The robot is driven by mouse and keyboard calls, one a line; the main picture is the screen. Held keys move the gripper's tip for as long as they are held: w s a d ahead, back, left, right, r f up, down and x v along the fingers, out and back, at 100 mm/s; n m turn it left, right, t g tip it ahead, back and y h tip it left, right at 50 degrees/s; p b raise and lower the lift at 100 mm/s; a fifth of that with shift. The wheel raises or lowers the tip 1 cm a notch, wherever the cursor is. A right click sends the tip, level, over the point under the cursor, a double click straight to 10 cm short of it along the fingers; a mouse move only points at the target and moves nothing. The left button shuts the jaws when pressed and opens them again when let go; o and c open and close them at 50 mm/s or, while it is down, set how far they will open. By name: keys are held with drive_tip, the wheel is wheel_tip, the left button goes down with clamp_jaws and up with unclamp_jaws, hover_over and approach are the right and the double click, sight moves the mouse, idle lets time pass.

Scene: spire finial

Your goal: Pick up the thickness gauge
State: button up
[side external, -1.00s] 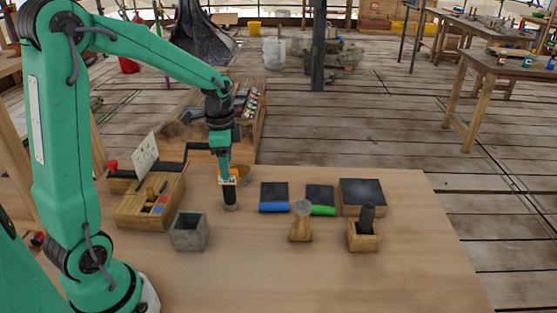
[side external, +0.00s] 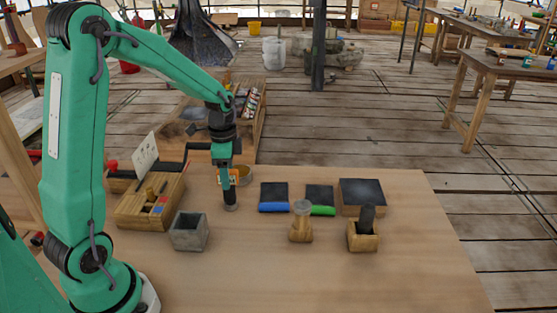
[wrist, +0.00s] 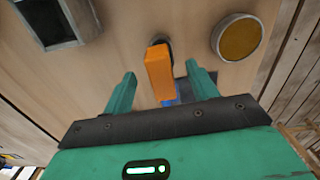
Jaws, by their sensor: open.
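The thickness gauge (wrist: 159,74) looks like an upright orange block in the wrist view, with a dark rounded base partly visible behind its top edge. In the side view its orange part (side external: 234,177) is partly covered by my gripper, above a grey-black round base (side external: 231,206) on the table. My gripper (wrist: 160,88) is open. Its two green fingers stand on either side of the orange block, with a gap visible on both sides. In the side view my gripper (side external: 225,186) points down at the gauge. Contact with the gauge does not show.
A grey square cup (side external: 189,231) stands left of the gauge, and a round amber-filled dish (side external: 245,177) just behind it. A wooden box (side external: 150,203) is further left. Blue and green-edged dark pads, a wooden stand (side external: 300,225) and a wooden holder (side external: 362,240) are to the right. The front table is clear.

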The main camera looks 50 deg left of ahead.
drive_tip(key=shift+a+f, duration=0.1)
drive_tip(key=shift+f, duration=2.45)
drive_tip(key=c, duration=1.2)
drive_tip(key=shift+o, duration=0.2)
drive_tip(key=shift+r, duration=0.8)
drive_tip(key=r, duration=0.1)
drive_tip(key=d+r, duration=0.1)
drive_tip(key=r, duration=0.1)
drive_tip(key=shift+r, duration=0.1)
drive_tip(key=s+d+r, duration=0.2)
drive_tip(key=d+r, duration=0.4)
drive_tip(key=d, duration=0.4)
drive_tip(key=shift+s+d, duration=0.2)
drive_tip(key=shift+d, duration=0.05)
